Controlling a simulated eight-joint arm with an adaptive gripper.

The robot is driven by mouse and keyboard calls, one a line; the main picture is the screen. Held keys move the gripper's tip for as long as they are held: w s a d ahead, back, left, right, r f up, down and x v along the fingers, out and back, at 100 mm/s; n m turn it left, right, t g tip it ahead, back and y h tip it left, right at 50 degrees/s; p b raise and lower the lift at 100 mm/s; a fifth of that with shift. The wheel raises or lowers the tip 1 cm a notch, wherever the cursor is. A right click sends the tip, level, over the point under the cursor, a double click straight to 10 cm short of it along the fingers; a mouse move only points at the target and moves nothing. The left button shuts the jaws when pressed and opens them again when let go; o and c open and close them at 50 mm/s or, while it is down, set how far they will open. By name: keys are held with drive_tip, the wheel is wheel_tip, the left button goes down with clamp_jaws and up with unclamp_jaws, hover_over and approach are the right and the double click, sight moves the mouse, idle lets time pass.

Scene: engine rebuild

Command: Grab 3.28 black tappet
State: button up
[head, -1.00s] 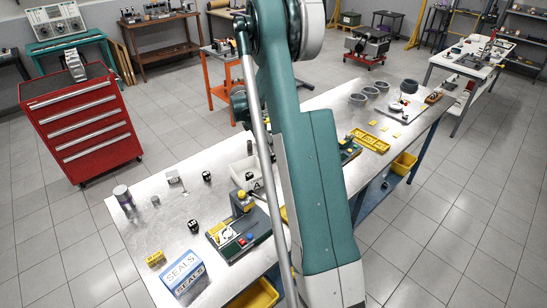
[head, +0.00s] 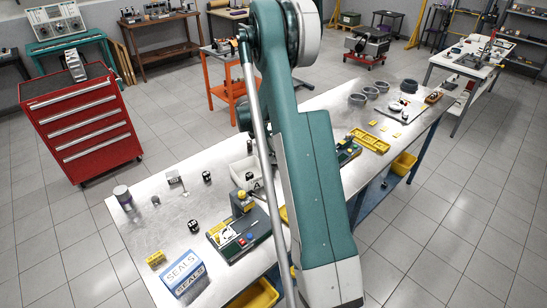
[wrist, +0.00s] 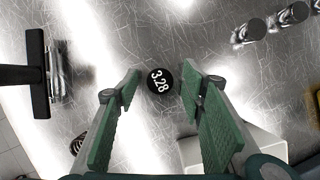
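The black tappet (wrist: 159,80) marked 3.28 in white stands on the scratched metal bench in the wrist view, its round top facing the camera. My gripper (wrist: 162,88) is open, with one green-padded finger on each side of the tappet. Bare bench shows between the tappet and both pads, so I see no contact. The height of the fingertips above the bench is hard to tell. In the head view my arm hides the gripper. Black cube-like pieces with white marks (head: 207,176) (head: 193,226) lie on the bench there; their numbers are too small to read.
In the wrist view a white tray (wrist: 240,148) sits close to the right finger. The head view shows a blue-white SEALS box (head: 183,273) at the bench's front.

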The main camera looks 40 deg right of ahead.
drive_tip(key=shift+c, duration=0.2)
drive_tip(key=c, duration=1)
drive_tip(key=shift+o, duration=0.2)
drive_tip(key=shift+r, duration=0.1)
wheel_tip(320, 180, up, 10)
idle(0.6)
